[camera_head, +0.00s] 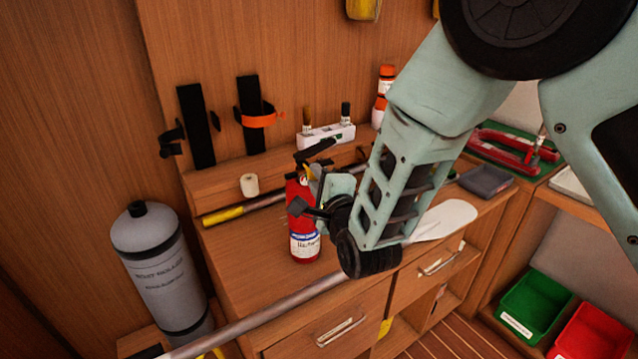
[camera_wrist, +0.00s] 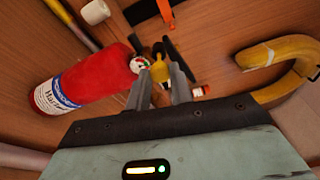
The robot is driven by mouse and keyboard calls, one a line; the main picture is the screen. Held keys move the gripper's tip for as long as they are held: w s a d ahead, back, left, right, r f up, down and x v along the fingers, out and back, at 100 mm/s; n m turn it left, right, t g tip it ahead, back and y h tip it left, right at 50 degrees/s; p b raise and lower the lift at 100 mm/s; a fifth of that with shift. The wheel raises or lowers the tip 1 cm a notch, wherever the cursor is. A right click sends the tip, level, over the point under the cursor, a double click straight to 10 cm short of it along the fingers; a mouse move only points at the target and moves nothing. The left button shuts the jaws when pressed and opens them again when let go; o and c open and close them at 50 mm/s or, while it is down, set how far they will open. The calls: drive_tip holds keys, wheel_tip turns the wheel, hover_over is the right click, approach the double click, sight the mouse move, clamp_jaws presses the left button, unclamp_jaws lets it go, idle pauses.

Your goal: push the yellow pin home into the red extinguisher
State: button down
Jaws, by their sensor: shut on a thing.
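The red extinguisher (camera_head: 303,245) stands upright on the wooden worktop, with a white and blue label and a black handle at its top. In the wrist view the extinguisher (camera_wrist: 98,80) lies across the left, its round gauge (camera_wrist: 140,63) close to my fingertips. My gripper (camera_head: 316,186) is at the extinguisher's head. In the wrist view my gripper (camera_wrist: 160,80) is shut on the yellow pin (camera_wrist: 159,73), which shows between the fingertips beside the gauge and black handle. My arm and fingers partly cover the handle in the head view. I cannot tell how deep the pin sits.
A grey cylinder (camera_head: 158,265) stands left of the worktop. A long pole (camera_head: 265,309) runs along the front edge, and a yellow-ended pole (camera_head: 224,215) lies behind the extinguisher. A yellow hook (camera_wrist: 292,50) shows at right in the wrist view.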

drive_tip(key=shift+w+a+b, duration=0.3)
drive_tip(key=shift+w+b, duration=0.05)
drive_tip(key=shift+w, duration=0.2)
drive_tip(key=shift+w+a, duration=0.15)
drive_tip(key=shift+w, duration=0.15)
drive_tip(key=shift+w, duration=0.15)
drive_tip(key=shift+a, duration=0.1)
drive_tip(key=c, duration=0.8)
unclamp_jaws()
drive_tip(key=shift+c, duration=0.2)
drive_tip(key=shift+b, duration=0.3)
drive_tip(key=shift+d+b+v, duration=0.15)
drive_tip(key=shift+b+v, duration=0.4)
drive_tip(key=shift+v, duration=0.75)
drive_tip(key=shift+d+b+v, duration=0.15)
drive_tip(key=shift+b+v, duration=0.35)
drive_tip(key=shift+v, duration=0.75)
